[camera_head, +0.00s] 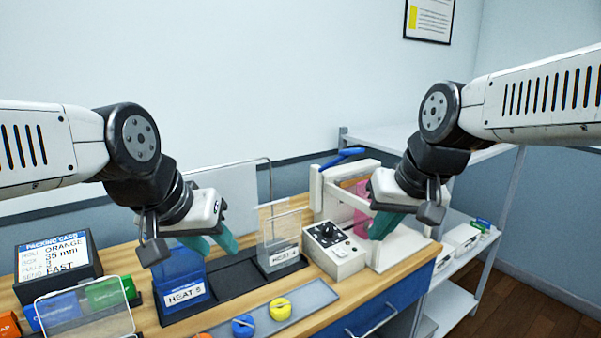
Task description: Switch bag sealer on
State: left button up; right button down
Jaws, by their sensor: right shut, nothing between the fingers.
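The bag sealer is a white machine (316,203) at the right end of the wooden bench. Its control box (345,262) has a dark panel with a knob and small switches, whose settings are too small to read. A blue lever (342,157) sits raised at its top, and something pink shows in its frame. My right gripper (380,228) is shut and empty, its teal fingers pointing down just right of the control panel, in front of the frame; contact cannot be told. My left gripper (215,247) appears open and empty, above the blue HEAT 5 holder.
The blue HEAT 5 holder (185,295) and clear HEAT 4 holder (284,258) stand on a black tray. Yellow (280,309) and blue (243,325) round pieces lie on a grey strip in front. A packing card stand (52,262) is at left, a metal shelf (465,285) at right.

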jog(key=s, duration=0.2)
jog(key=s+t, duration=0.1)
jog(key=s, duration=0.1)
jog(key=shift+f, duration=0.35)
jog(key=n+g+h, duration=0.2)
jog(key=n+g, duration=0.4)
jog(key=n, duration=1.8)
send_over(344, 253)
jog(key=shift+s+d+f, duration=0.1)
jog(key=shift+s+f, duration=0.1)
jog(key=shift+f, duration=1.2)
notch_tip(344, 253, down, 14)
jog(key=shift+w, duration=0.1)
